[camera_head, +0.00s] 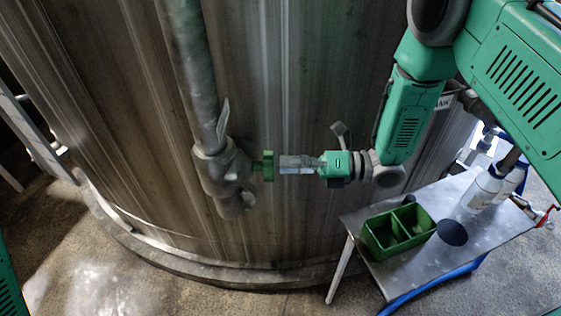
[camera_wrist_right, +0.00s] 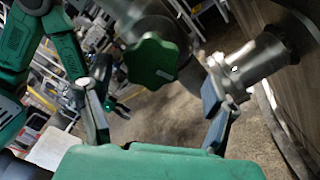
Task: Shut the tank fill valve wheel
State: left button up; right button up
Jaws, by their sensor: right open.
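The green valve wheel (camera_head: 268,166) sits on the side of a grey pipe valve body (camera_head: 222,172) in front of the large tank, facing right. In the right wrist view the lobed wheel (camera_wrist_right: 152,62) shows face-on, a little above the space between my fingers. My right gripper (camera_head: 284,164) points left at the wheel, its fingertips just short of it or at its edge; contact cannot be told. In the right wrist view the fingers of this gripper (camera_wrist_right: 150,97) stand wide apart with nothing between them.
The tank wall (camera_head: 310,225) is close behind the valve. The floor at the lower left (camera_head: 75,270) is clear.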

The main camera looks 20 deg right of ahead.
aim_at(259, 166)
jog(key=a, duration=0.5)
jog(key=shift+w+a+r, duration=0.25)
jog(key=shift+a, duration=0.2)
jog(key=shift+d, duration=0.3)
jog(key=c, duration=0.4)
jog(key=shift+w+d+f, duration=0.1)
jog(key=shift+d+f, duration=0.05)
jog(key=shift+d, duration=0.8)
jog(key=c, duration=0.8)
jog(key=shift+d, duration=0.2)
pick_arm(q)
jog(key=shift+s+a+f, duration=0.1)
jog(key=shift+a+f, duration=0.1)
jog(key=shift+a, duration=0.9)
pick_arm(e)
jog(key=shift+s+a, duration=0.2)
jog(key=shift+a, duration=0.05)
